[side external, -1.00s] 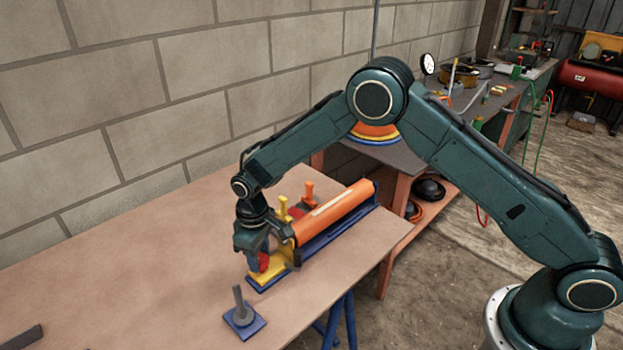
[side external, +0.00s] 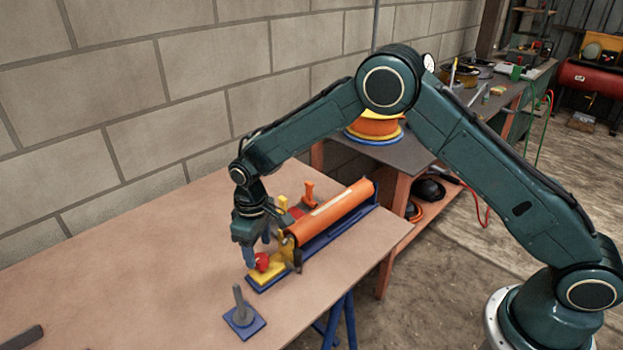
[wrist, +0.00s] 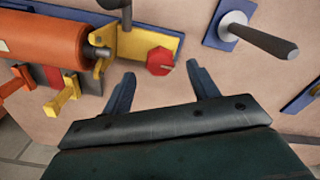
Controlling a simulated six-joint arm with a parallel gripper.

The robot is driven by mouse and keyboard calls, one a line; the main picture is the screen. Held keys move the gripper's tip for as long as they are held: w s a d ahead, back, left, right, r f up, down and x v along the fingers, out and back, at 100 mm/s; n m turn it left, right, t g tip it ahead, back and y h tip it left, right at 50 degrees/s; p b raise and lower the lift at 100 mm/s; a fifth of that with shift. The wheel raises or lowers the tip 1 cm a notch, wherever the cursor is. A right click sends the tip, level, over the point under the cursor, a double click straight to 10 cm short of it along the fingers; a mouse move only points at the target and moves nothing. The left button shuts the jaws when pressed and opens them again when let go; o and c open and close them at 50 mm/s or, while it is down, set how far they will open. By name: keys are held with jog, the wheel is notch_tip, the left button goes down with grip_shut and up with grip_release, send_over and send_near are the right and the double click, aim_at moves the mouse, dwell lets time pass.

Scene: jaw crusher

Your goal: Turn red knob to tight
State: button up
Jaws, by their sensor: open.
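The red knob (side external: 262,262) sits on the yellow end plate (side external: 268,274) of the machine, at its near-left end. In the wrist view the red knob (wrist: 160,61) is a faceted disc on the yellow plate (wrist: 140,43). My gripper (side external: 259,254) is open above and beside the knob, pointing down. In the wrist view my gripper (wrist: 160,76) has one finger to each side of the knob, with its tips just short of it and a visible gap. Nothing is between the fingers. Any mark for tight is too small to see.
The orange cylinder (side external: 335,213) lies on a blue base (side external: 325,240), with yellow and orange levers (side external: 309,190) behind it. A grey post on a blue square plate (side external: 240,317) stands nearby in front.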

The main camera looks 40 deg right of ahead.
notch_tip(320, 180, up, 11)
dwell(0.4)
jog(key=shift+f, duration=0.1)
notch_tip(320, 180, up, 10)
jog(key=m+t, duration=0.1)
send_over(260, 258)
jog(key=s+d, duration=0.5)
jog(key=d, duration=0.1)
jog(key=s+d+r+m+t, duration=0.1)
jog(key=s+d+r+t, duration=0.1)
jog(key=s+d+r, duration=0.45)
jog(key=s+d+m+t, duration=0.1)
jog(key=s+d, duration=0.1)
jog(key=s, duration=0.9)
jog(key=s+d+m+t, duration=0.1)
jog(key=s+d+m, duration=0.1)
jog(key=s, duration=0.9)
jog(key=shift+d+r+t, duration=0.3)
jog(key=shift+d+r, duration=0.05)
jog(key=shift+d, duration=0.35)
